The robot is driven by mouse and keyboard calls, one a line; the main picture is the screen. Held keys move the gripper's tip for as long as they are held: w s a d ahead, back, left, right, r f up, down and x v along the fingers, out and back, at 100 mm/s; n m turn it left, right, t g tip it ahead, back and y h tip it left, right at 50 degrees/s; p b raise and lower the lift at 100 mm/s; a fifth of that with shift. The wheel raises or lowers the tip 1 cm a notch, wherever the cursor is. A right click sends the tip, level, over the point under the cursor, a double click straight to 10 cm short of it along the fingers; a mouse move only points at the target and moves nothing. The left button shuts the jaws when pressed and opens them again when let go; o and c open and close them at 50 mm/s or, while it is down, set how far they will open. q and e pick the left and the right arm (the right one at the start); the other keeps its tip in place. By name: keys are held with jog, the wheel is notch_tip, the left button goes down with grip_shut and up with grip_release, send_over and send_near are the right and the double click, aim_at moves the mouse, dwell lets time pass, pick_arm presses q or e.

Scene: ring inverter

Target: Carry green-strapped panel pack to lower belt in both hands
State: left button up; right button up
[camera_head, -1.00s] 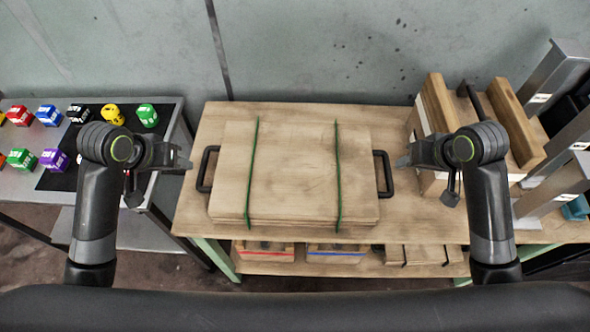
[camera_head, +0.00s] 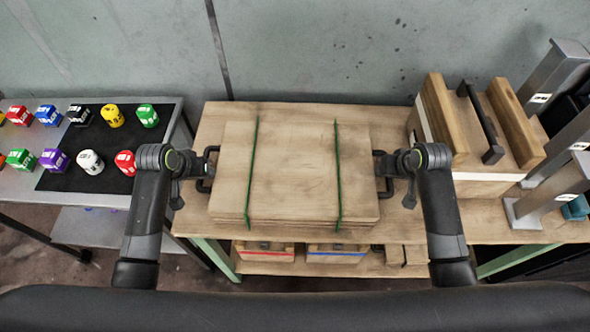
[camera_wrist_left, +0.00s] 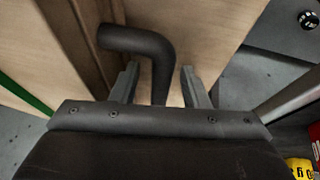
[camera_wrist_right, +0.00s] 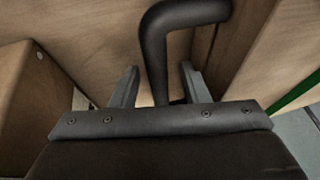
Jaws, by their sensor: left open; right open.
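The panel pack (camera_head: 295,175) is a stack of flat wooden panels with two green straps. It lies flat on the wooden bench, with a dark handle at each side. My left gripper (camera_head: 208,165) is open at the left handle; in the left wrist view that handle (camera_wrist_left: 150,50) stands between the two fingers (camera_wrist_left: 160,85). My right gripper (camera_head: 385,165) is open at the right handle; in the right wrist view that handle (camera_wrist_right: 155,45) stands between the fingers (camera_wrist_right: 155,85). I see no belt that I can name.
A wooden box with a dark handle (camera_head: 480,125) stands on the bench (camera_head: 400,225) at the right, beside grey metal posts (camera_head: 555,75). Boxes with red and blue stripes (camera_head: 338,253) sit on the shelf below.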

pick_arm(q)
grip_shut()
pick_arm(e)
grip_shut()
dwell(1.1)
pick_arm(q)
jog(key=shift+w+r, duration=0.2)
jog(key=shift+r, duration=0.05)
pick_arm(e)
jog(key=shift+w+r, duration=0.25)
